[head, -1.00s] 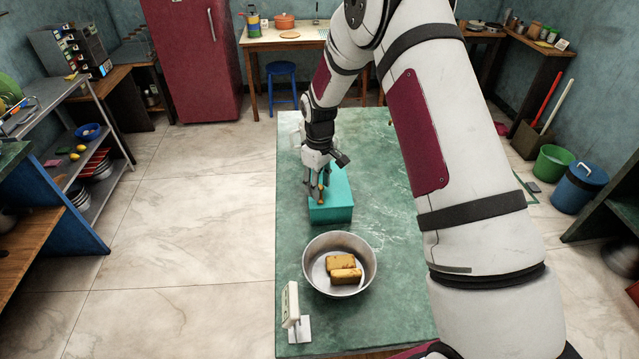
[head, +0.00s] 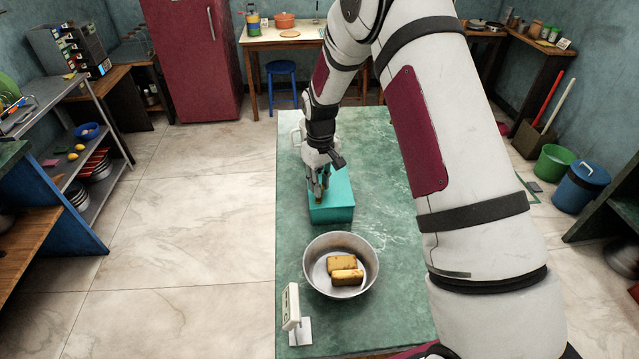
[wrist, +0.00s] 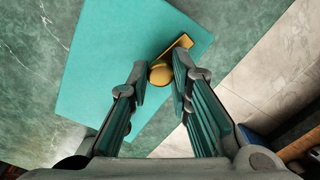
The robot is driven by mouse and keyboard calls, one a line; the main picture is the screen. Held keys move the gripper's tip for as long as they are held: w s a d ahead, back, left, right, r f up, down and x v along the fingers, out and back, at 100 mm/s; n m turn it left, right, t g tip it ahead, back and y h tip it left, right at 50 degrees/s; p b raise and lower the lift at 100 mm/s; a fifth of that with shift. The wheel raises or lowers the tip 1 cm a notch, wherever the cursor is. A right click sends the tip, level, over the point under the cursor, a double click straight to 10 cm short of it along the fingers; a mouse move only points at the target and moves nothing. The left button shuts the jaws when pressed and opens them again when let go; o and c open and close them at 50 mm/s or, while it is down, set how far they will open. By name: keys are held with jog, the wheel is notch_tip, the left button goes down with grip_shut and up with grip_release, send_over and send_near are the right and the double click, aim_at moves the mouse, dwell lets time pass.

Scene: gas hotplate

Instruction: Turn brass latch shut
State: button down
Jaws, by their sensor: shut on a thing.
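A teal box (head: 338,207) sits on the green marbled tabletop, and it fills the upper middle of the wrist view (wrist: 110,50). The brass latch (wrist: 161,73) is a round knob with a flat bar running to the upper right, close to the box's edge. My gripper (head: 320,196) points down over the box. In the wrist view my gripper (wrist: 159,72) has its fingertips on either side of the knob and is shut on it. In the head view the fingers largely hide the latch.
A round metal pan (head: 313,280) with two golden-brown blocks stands in front of the box. A small white upright device (head: 291,306) stands near the table's front left. The green tabletop (head: 395,250) is clear to the right of the pan. My arm crosses the right side.

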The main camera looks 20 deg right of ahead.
jog(key=m+b, duration=0.1)
jog(key=m, duration=0.3)
jog(key=shift+w+m, duration=0.1)
jog(key=shift+m, duration=0.2)
jog(key=m+b, duration=0.1)
jog(key=m, duration=0.2)
jog(key=shift+m, duration=0.4)
jog(key=m+b, duration=0.1)
jog(key=m, duration=0.2)
jog(key=shift+m, duration=1.9)
jog(key=c, duration=1.5)
grip_release()
jog(key=shift+o, duration=0.2)
